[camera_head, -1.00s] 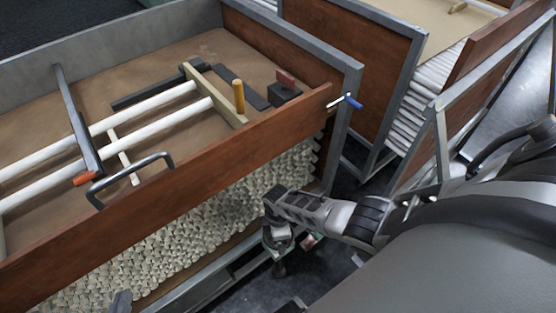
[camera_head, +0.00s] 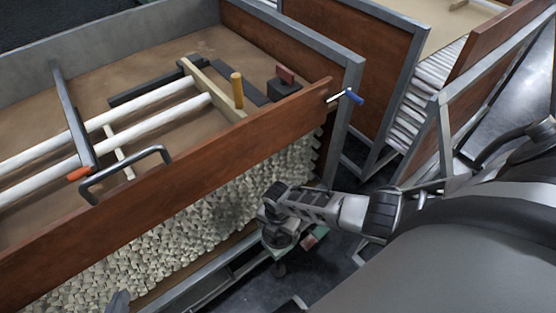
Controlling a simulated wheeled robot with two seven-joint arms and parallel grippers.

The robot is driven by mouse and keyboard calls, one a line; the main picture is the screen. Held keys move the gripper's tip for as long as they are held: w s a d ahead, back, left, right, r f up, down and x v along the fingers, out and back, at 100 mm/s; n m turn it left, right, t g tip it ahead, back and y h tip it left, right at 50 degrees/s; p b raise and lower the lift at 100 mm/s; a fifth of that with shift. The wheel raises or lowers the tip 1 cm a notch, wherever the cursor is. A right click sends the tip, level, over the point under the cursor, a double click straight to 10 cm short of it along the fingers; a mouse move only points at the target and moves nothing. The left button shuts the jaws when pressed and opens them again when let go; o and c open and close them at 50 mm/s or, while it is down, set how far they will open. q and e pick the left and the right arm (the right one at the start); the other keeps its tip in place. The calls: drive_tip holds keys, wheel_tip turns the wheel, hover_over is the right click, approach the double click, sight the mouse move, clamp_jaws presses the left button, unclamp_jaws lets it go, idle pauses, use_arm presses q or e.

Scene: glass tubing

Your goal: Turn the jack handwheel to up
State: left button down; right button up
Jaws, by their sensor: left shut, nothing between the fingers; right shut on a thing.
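My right gripper (camera_head: 278,238) reaches in from the right to the outside of the box's near wall, low down. It is shut on a part of a small green device with a red piece (camera_head: 313,238), which looks like the jack. The gripper and wrist cover most of it, so the handwheel and its position cannot be made out. A dark part (camera_head: 279,269) of it hangs below the gripper. My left gripper (camera_head: 119,303) shows only as a grey tip at the bottom edge, shut and empty, apart from the jack.
A wood-sided metal-framed box (camera_head: 215,150) holds white tubes (camera_head: 150,135), a wooden bar with a yellow peg (camera_head: 237,90) and dark blocks. A blue-handled lever (camera_head: 353,97) sticks out at its corner. Pale packed pieces (camera_head: 190,230) lie below the near wall. Another rack (camera_head: 425,90) stands right.

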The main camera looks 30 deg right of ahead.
drive_tip(key=shift+n, duration=0.6)
drive_tip(key=o, duration=0.7)
use_arm(q)
drive_tip(key=shift+a+r+g+p, duration=0.15)
drive_tip(key=shift+r+p, duration=0.5)
drive_tip(key=shift+p, duration=0.85)
drive_tip(key=shift+a+r+g+p, duration=0.15)
drive_tip(key=shift+r+p, duration=0.45)
drive_tip(key=shift+p, duration=0.9)
use_arm(e)
drive_tip(key=shift+o, duration=0.2)
wheel_tip(320, 180, up, 16)
use_arm(q)
drive_tip(key=shift+d, duration=0.1)
